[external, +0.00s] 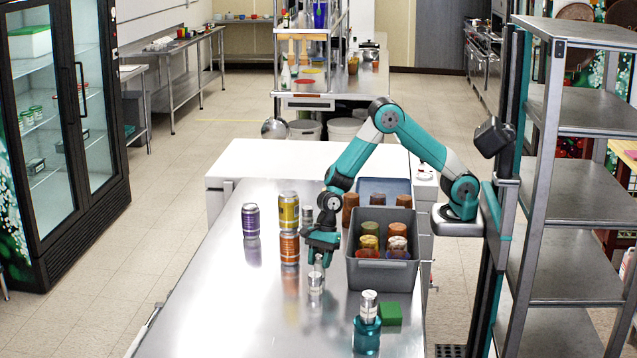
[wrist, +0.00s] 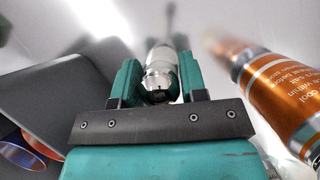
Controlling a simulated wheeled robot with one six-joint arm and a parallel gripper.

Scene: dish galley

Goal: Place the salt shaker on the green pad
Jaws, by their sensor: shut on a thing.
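The salt shaker (external: 316,279) is a small clear and silver piece below my gripper (external: 321,244) in the external view. In the wrist view the shaker (wrist: 160,66) sits between the two teal fingers, and my gripper (wrist: 160,84) is shut on it. I cannot tell whether its base touches the table. The green pad (external: 390,313) is a small flat square on the steel table, nearer the camera and to the right of my gripper. Its top looks bare.
A grey bin (external: 383,276) of several cups stands right of my gripper. An orange can (external: 289,248), yellow can (external: 289,210) and purple can (external: 250,220) stand to the left. The table's left front is clear.

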